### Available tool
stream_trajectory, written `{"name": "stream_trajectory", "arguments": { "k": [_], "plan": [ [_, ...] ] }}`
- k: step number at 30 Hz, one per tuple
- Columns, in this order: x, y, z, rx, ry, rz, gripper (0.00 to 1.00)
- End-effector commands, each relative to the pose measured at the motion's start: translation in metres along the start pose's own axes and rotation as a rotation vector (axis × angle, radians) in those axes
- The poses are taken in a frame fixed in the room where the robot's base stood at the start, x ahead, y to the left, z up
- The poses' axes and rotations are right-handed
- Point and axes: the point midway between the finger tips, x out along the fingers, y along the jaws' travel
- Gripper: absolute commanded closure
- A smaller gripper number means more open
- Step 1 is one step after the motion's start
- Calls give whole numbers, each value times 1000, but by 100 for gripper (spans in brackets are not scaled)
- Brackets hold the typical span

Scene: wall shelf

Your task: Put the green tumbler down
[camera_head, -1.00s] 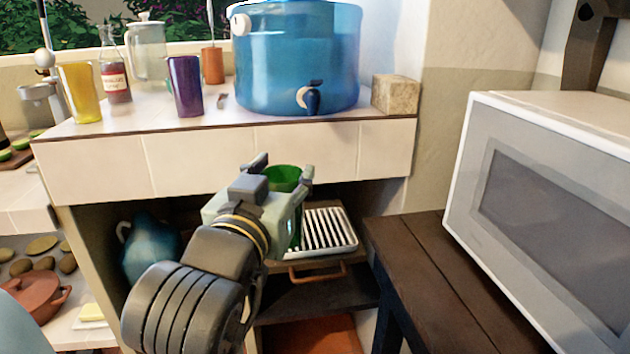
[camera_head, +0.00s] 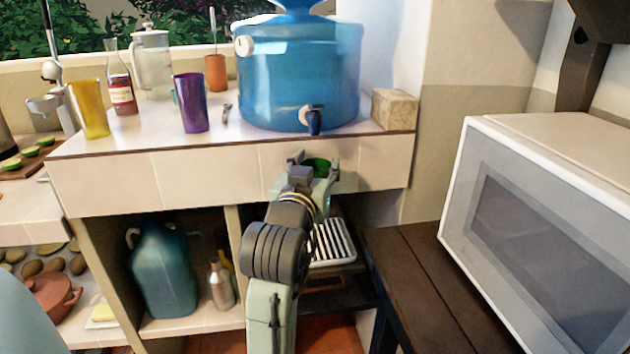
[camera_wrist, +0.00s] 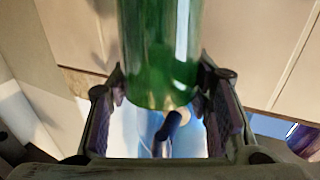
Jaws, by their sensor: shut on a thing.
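The green tumbler (camera_head: 318,164) is in my gripper (camera_head: 312,160), in front of the tiled counter front and below the counter's edge. In the head view only its rim area shows; my gripper hides the rest. In the wrist view the green tumbler (camera_wrist: 160,55) fills the top middle, between the two dark fingers of my gripper (camera_wrist: 165,100), which is shut on it. Beyond it there, the blue dispenser and its tap (camera_wrist: 170,125) show.
A blue water dispenser (camera_head: 298,75) stands on the counter (camera_head: 150,140), with a purple tumbler (camera_head: 190,103), a yellow tumbler (camera_head: 90,110) and a stone block (camera_head: 395,109) nearby. A ribbed drip tray (camera_head: 333,243) is below. A microwave (camera_head: 540,220) is at right.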

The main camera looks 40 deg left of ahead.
Motion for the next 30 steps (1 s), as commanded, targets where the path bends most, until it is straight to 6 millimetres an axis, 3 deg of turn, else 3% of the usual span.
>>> {"name": "stream_trajectory", "arguments": {
  "k": [9, 23, 24, 30],
  "plan": [
    [-2, -1, 31, -2, -1, -2, 100],
    [-2, -1, 38, -2, 0, -2, 100],
    [-2, -1, 38, -2, -1, -2, 53],
    [-2, -1, 37, -2, -1, -2, 39]
  ]
}}
